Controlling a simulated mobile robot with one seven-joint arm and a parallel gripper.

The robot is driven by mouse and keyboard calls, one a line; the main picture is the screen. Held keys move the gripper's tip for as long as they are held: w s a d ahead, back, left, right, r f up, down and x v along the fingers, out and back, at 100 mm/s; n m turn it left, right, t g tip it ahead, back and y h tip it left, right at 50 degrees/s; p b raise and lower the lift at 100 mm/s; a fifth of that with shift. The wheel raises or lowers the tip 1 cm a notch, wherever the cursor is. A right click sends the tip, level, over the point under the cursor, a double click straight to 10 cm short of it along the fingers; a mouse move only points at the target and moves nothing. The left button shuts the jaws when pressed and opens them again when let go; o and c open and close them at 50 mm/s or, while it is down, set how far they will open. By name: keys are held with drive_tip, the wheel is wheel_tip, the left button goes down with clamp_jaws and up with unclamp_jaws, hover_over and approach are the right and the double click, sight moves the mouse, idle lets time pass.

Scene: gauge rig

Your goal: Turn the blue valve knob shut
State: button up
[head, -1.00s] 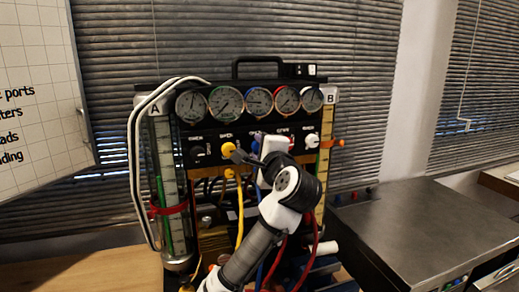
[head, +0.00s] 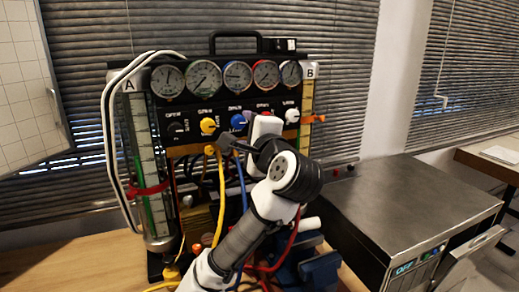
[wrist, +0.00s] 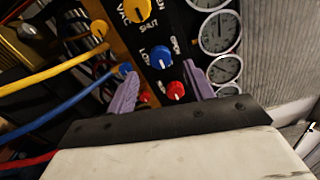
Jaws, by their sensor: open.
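The blue valve knob (head: 238,122) sits on the rig's black panel between the yellow knob (head: 208,126) and the red knob (head: 265,116). In the wrist view the blue knob (wrist: 161,57) shows a small white mark; I cannot tell its setting. The blue knob lies a little beyond the gap between the tips. I cannot tell whether a finger touches the panel.
The red knob (wrist: 175,90) is near the right finger, inside the gap. Yellow (head: 221,195) and blue hoses hang from ports below the panel. Gauges (head: 238,75) line the top. Clear columns stand at both sides. A grey metal unit (head: 415,195) stands right.

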drive_tip(key=b+v, duration=0.1)
drive_tip(key=v, duration=0.7)
